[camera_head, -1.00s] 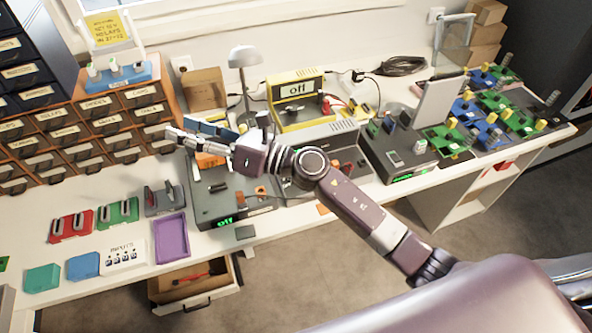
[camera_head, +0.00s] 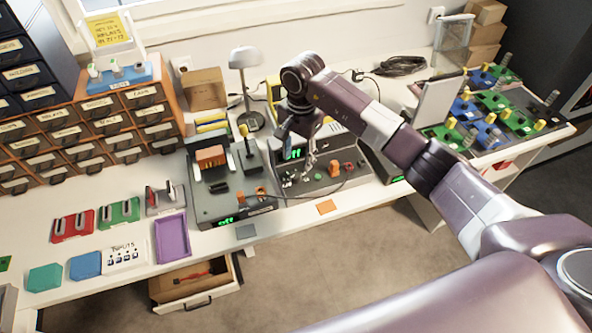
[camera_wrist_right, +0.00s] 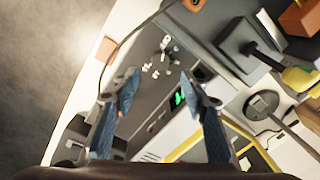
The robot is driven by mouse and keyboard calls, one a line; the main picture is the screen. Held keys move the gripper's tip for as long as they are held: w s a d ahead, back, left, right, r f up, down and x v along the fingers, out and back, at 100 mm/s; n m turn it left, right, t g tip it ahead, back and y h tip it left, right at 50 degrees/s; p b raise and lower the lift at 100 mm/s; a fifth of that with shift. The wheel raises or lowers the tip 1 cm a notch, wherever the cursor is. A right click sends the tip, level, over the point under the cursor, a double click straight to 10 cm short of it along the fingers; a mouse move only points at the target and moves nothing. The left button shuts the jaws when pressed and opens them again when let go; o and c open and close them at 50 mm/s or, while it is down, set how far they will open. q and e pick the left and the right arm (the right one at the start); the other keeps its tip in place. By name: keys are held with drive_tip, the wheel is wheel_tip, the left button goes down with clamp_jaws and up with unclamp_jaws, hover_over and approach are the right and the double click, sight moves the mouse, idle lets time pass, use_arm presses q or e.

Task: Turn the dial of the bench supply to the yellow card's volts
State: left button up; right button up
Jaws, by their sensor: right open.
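The yellow card (camera_head: 107,29) stands in a holder at the back left; its small writing is too blurred to read. A yellow-framed unit (camera_head: 273,92) stands at the back middle, mostly hidden behind my right arm, its dial not visible. In front of it is a grey unit (camera_head: 318,180) with a lit green display (camera_head: 293,154). I cannot tell which is the bench supply. My right gripper (camera_head: 300,150) points down above the grey unit, open and empty. In the right wrist view its blue fingers (camera_wrist_right: 160,82) are spread, with the green display (camera_wrist_right: 178,98) between them.
Another grey unit (camera_head: 226,211) with a green readout stands to the left. A purple tray (camera_head: 172,238) and an open drawer (camera_head: 195,283) are near the front. A lamp (camera_head: 245,58) stands behind. Circuit boards (camera_head: 497,107) cover the right end.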

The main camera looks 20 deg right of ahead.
sight(296, 174)
drive_tip(key=f, duration=0.3)
drive_tip(key=f+p, duration=0.1)
drive_tip(key=f, duration=0.3)
drive_tip(key=shift+w+a, duration=0.15)
drive_tip(key=shift+a, duration=0.05)
drive_tip(key=shift+c, duration=0.6)
clamp_jaws()
